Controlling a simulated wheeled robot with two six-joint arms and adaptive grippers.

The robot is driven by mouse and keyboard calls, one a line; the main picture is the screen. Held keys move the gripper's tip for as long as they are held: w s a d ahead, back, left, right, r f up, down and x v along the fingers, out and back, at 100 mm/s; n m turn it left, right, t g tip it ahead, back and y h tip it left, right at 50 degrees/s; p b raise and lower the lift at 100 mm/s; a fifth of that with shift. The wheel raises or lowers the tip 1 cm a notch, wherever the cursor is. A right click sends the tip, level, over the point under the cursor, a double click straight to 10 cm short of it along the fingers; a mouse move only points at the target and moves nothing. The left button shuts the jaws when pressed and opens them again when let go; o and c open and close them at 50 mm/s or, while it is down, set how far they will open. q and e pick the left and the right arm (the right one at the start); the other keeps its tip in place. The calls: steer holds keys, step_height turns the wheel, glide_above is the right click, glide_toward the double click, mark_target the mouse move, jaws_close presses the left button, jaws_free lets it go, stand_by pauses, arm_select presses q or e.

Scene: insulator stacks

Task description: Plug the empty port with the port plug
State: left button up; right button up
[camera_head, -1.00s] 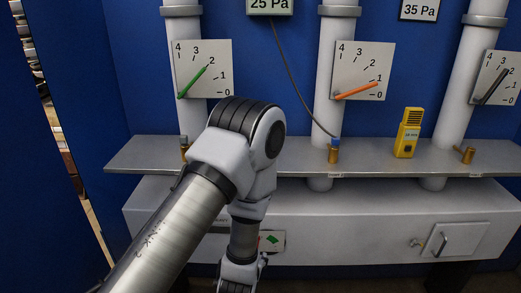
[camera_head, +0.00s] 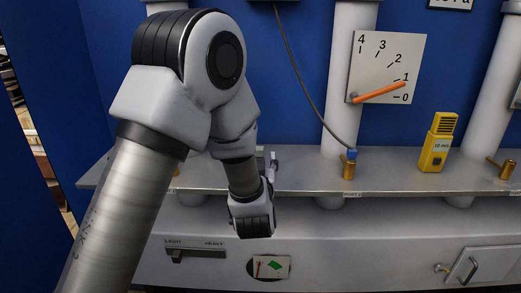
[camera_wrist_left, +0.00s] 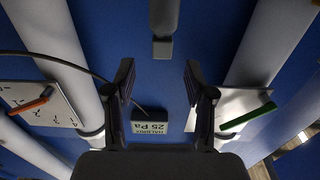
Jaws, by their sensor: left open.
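A brass port (camera_head: 348,168) stands on the grey shelf, with a blue fitting (camera_head: 351,154) and a dark hose on top. Another brass port (camera_head: 506,170), with a slanted brass piece at its side, is at the far right of the shelf. A third brass port at the left is mostly hidden behind my left arm. I cannot make out which piece is the port plug. My left gripper (camera_head: 268,163) is near the shelf's front, left of the hose port, partly hidden by its wrist. In the left wrist view it (camera_wrist_left: 158,80) is open, with nothing between its fingers.
A yellow handheld meter (camera_head: 437,143) stands on the grey shelf (camera_head: 300,178). Below is a light cabinet (camera_head: 370,245) with a latched door. White pipes (camera_head: 346,100) carry dial gauges (camera_head: 388,68). The left wrist view shows a 25 Pa display (camera_wrist_left: 149,127), upside down.

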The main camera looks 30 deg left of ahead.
arm_select(q)
steer(key=shift+w+a+r, duration=0.2)
steer(key=shift+w+r, duration=0.05)
steer(key=shift+r, duration=0.1)
steer(key=x, duration=0.1)
steer(key=p+x, duration=0.1)
steer(key=x, duration=0.1)
steer(key=p+x, duration=0.1)
steer(key=x, duration=0.1)
steer(key=shift+a+f, duration=0.1)
steer(key=shift+f, duration=0.25)
steer(key=shift+w+a+f, duration=0.1)
steer(key=shift+w+a, duration=0.1)
steer(key=shift+s+d+r, duration=0.2)
steer(key=shift+s+d, duration=0.1)
steer(key=c, duration=0.5)
jaws_close()
